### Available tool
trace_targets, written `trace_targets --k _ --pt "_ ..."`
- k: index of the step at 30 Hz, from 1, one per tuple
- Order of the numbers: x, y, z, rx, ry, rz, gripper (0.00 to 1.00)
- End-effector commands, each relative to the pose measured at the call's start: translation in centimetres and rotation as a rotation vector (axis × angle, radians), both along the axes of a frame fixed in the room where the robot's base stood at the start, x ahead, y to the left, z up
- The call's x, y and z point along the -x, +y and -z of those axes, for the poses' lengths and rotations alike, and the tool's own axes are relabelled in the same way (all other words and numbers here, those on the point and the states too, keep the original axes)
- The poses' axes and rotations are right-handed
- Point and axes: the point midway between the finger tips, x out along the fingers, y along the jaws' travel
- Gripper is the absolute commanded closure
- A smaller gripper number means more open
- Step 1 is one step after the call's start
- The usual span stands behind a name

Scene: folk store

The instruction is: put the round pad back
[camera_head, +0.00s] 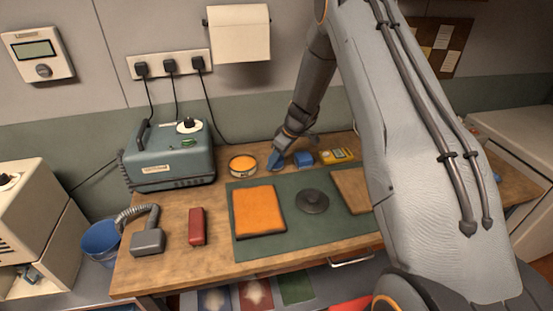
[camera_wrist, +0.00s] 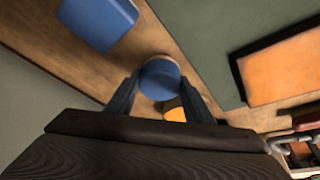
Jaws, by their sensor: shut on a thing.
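My gripper (camera_head: 279,155) is at the back of the wooden table, between an orange-topped round tin (camera_head: 243,166) and a blue block (camera_head: 303,157). In the wrist view its two fingers are closed on a round blue pad (camera_wrist: 160,76). The pad's flat face shows between the fingertips. In the head view the pad is mostly hidden by the gripper, and I cannot tell whether it touches the table. A dark round disc with a raised centre (camera_head: 312,203) lies on the green mat (camera_head: 283,225).
An orange square pad (camera_head: 258,210) and a brown panel (camera_head: 352,188) lie on the mat. A teal machine (camera_head: 170,158), a red block (camera_head: 197,226) and a grey hose tool (camera_head: 149,235) stand left. Bare wood shows in front of the tin.

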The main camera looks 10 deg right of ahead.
Motion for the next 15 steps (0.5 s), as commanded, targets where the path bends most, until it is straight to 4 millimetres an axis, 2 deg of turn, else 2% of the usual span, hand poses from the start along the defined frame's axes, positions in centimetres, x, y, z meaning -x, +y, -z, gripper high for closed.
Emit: trace_targets --k 15 --pt "-0.04 0.0 1.04 0.001 -0.001 0.0 0.73"
